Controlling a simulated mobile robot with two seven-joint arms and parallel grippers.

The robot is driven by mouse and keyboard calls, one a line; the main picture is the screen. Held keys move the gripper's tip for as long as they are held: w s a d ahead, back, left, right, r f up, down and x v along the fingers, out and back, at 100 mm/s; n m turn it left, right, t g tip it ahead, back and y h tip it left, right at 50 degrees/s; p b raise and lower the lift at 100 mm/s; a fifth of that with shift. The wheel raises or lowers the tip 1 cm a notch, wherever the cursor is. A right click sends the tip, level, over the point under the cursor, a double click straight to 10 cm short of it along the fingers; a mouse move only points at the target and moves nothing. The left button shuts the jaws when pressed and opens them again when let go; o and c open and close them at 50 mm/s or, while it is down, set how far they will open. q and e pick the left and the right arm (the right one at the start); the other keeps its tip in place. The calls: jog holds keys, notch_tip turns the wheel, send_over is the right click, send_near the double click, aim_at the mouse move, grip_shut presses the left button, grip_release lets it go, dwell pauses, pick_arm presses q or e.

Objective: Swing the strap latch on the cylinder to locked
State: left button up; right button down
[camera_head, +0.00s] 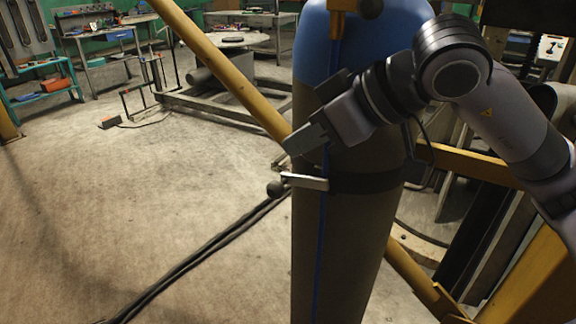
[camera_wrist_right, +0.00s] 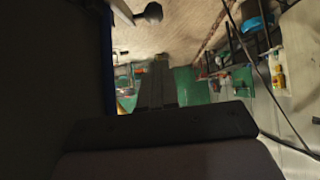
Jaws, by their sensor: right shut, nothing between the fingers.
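The cylinder (camera_head: 335,240) stands upright in the middle of the head view, grey-brown below and blue at the top. A dark strap (camera_head: 365,182) runs around it. The strap latch (camera_head: 304,181) is a light metal lever with a dark round knob at its left end, lying roughly level across the cylinder's front. The knob also shows at the top of the right wrist view (camera_wrist_right: 152,12). My right gripper (camera_head: 290,147) is shut and empty, a little above the latch and apart from it, in front of the cylinder. My left gripper is not in view.
A yellow diagonal beam (camera_head: 225,75) passes behind the cylinder. A yellow frame (camera_head: 470,165) stands to its right. Black cables (camera_head: 205,255) lie on the floor. Workbenches (camera_head: 100,45) stand far back.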

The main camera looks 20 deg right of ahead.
notch_tip(320, 180, down, 6)
jog(key=w+a, duration=0.1)
jog(key=w, duration=0.1)
jog(key=shift+a+p, duration=0.25)
jog(key=shift+p, duration=0.05)
jog(key=shift+a+r, duration=0.1)
